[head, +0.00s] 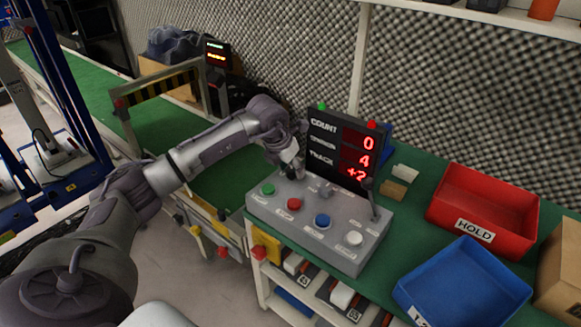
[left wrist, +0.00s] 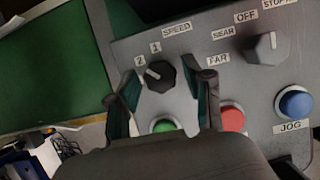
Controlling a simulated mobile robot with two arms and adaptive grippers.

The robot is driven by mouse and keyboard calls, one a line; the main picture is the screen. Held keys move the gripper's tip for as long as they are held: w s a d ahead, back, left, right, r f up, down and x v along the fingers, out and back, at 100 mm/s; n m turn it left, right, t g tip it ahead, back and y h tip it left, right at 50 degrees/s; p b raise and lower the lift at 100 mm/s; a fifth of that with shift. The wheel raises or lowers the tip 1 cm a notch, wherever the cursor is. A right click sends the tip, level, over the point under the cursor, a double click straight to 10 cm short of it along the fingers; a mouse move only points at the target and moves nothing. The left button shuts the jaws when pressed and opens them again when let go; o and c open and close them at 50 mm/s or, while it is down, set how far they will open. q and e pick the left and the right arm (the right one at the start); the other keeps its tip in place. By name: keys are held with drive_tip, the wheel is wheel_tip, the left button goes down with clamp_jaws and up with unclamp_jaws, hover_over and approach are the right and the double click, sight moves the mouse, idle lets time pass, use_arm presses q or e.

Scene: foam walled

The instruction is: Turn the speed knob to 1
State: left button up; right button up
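The speed knob (left wrist: 160,76) is black and round, on the grey control panel (head: 335,235). Its white mark points up-left, nearer the label "2" (left wrist: 140,60) than the label "1" (left wrist: 155,47). My left gripper (left wrist: 168,76) is open, with one finger on each side of the knob and visible gaps between. In the head view my left gripper (head: 291,165) is over the panel's back left corner, and the knob is hidden there. My right gripper is not in view.
Green (head: 268,189), red (head: 294,204), blue (head: 322,221) and white (head: 354,238) buttons line the panel front. A grey selector (left wrist: 266,48) and a lever (head: 372,200) are to the right. A display (head: 345,150) stands behind. Red (head: 485,205) and blue (head: 465,285) trays are further right.

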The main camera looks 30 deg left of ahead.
use_arm(q)
clamp_jaws()
drive_tip(key=shift+a+r+m+h, duration=0.1)
drive_tip(key=shift+m+h, duration=0.3)
drive_tip(key=shift+m, duration=0.7)
drive_tip(key=m+h, duration=0.1)
drive_tip(key=m, duration=0.2)
drive_tip(key=shift+g, duration=0.3)
drive_tip(key=m+h, duration=0.1)
drive_tip(key=m, duration=0.1)
drive_tip(key=shift+w+a+m+g+p, duration=0.1)
drive_tip(key=shift+m+g+p, duration=0.2)
drive_tip(key=shift+m+g, duration=0.1)
drive_tip(key=shift+m, duration=0.3)
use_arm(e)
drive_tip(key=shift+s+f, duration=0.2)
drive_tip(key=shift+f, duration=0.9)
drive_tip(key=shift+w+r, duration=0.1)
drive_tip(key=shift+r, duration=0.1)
